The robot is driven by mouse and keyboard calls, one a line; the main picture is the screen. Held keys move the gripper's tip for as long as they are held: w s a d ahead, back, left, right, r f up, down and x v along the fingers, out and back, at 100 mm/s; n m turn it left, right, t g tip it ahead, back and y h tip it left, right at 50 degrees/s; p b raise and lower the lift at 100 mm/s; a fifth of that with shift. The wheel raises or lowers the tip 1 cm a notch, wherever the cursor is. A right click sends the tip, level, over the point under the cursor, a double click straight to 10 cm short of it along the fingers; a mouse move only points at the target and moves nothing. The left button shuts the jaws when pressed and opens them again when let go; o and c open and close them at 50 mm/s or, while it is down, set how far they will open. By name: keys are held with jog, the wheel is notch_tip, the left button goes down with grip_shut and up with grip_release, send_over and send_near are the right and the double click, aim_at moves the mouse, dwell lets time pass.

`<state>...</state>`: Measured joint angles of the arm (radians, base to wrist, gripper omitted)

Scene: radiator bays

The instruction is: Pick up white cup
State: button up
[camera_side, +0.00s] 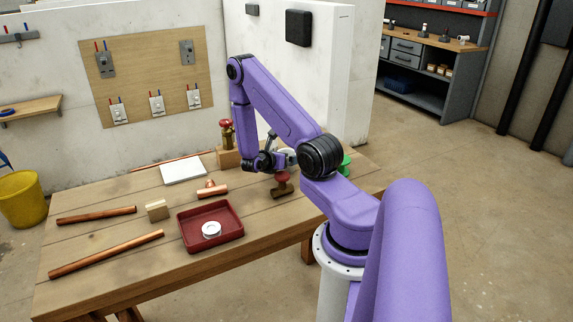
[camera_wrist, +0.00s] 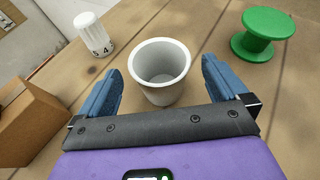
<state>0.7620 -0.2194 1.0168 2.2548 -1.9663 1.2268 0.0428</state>
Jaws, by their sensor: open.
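The white cup (camera_wrist: 161,94) stands upright on the wooden bench in the wrist view, its open mouth facing up toward the camera. My gripper (camera_wrist: 161,70) is open, with one blue finger to the left of the cup and one to the right. Gaps show between the cup and both fingers. In the side view my gripper (camera_side: 279,160) is low over the far right part of the bench. My arm hides most of that spot there, and I cannot clearly make out the cup.
A green spool (camera_wrist: 264,34) stands right of the cup, a white numbered knob (camera_wrist: 93,33) beyond at left, a wooden block (camera_wrist: 28,118) at left. In the side view, a red-topped valve (camera_side: 283,183) stands near my gripper; a red tray (camera_side: 190,240) lies nearer.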

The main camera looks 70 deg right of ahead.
aim_at(291, 155)
jog(key=shift+x, duration=1.85)
jog(key=c, duration=1)
jog(key=shift+r, duration=0.1)
